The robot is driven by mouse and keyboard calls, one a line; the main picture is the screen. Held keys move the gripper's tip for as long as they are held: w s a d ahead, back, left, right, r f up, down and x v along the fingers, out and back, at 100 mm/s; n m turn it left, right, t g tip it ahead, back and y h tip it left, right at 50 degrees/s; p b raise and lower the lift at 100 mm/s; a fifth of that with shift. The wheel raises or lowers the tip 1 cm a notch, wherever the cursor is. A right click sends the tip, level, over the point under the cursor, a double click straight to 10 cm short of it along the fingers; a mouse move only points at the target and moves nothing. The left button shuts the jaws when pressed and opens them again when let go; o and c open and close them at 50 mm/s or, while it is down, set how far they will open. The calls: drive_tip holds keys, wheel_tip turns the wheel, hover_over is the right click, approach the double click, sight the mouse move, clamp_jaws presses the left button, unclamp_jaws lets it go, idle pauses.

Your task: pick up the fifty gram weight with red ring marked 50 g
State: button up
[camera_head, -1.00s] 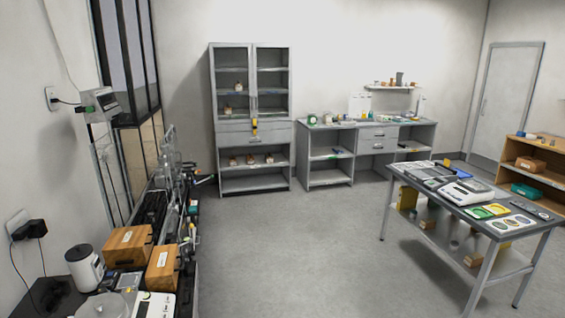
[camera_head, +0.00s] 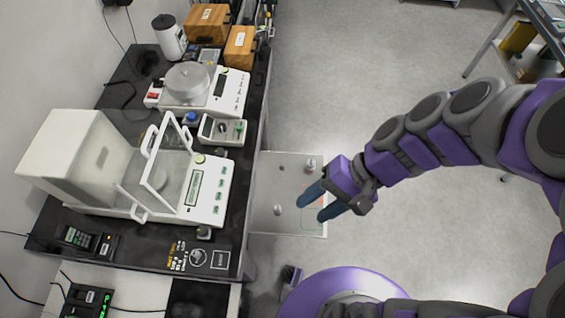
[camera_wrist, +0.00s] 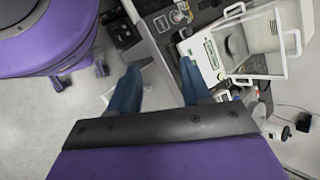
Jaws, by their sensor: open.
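Two small metallic weights stand on a pale grey low surface beside the bench in the head view: one weight (camera_head: 277,210) left of my fingertips, the other weight (camera_head: 310,164) above them. I cannot make out a red ring or a 50 g mark on either. My gripper (camera_head: 310,206) is open over that surface, its two blue fingers apart and pointing left, with nothing visible between them. In the wrist view my gripper (camera_wrist: 157,82) also shows spread fingers with an empty gap. The height of the fingers above the surface is unclear.
A dark bench (camera_head: 150,235) runs along the left. It carries a balance with a glass draft shield (camera_head: 168,165), a balance with a round pan (camera_head: 187,83), a small scale (camera_head: 222,129) and wooden boxes (camera_head: 207,22). Bare floor (camera_head: 345,70) lies to the upper right.

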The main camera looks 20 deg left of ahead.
sight(281, 165)
drive_tip(key=w+a+f+m+y, duration=0.2)
drive_tip(key=w+a+m+y, duration=0.2)
drive_tip(key=w+a+y, duration=0.3)
drive_tip(key=w+a+f+m+t+y, duration=0.35)
drive_tip(key=w+f+m, duration=0.4)
drive_tip(key=w, duration=0.25)
drive_tip(key=w+d+f+m+t+h, duration=0.1)
drive_tip(key=f+m, duration=0.3)
drive_tip(key=f, duration=0.4)
drive_tip(key=w+d+f+m+t+h, duration=0.1)
drive_tip(key=d+f+m+t+h, duration=0.1)
drive_tip(key=f, duration=0.6)
drive_tip(key=w+d+f+m+t+h, duration=0.1)
drive_tip(key=d+f+m+t, duration=0.3)
drive_tip(key=f, duration=0.4)
drive_tip(key=shift+w+d+f+m+h+p, duration=0.35)
drive_tip(key=shift+d+m, duration=0.2)
drive_tip(key=shift+m, duration=0.3)
drive_tip(key=shift+f, duration=0.2)
drive_tip(key=b+x, duration=0.6)
drive_tip(key=x, duration=1)
drive_tip(key=shift+w+a+f, duration=0.2)
drive_tip(key=shift+f, duration=0.15)
drive_tip(key=shift+w+a, duration=0.15)
drive_tip(key=shift+a, duration=0.2)
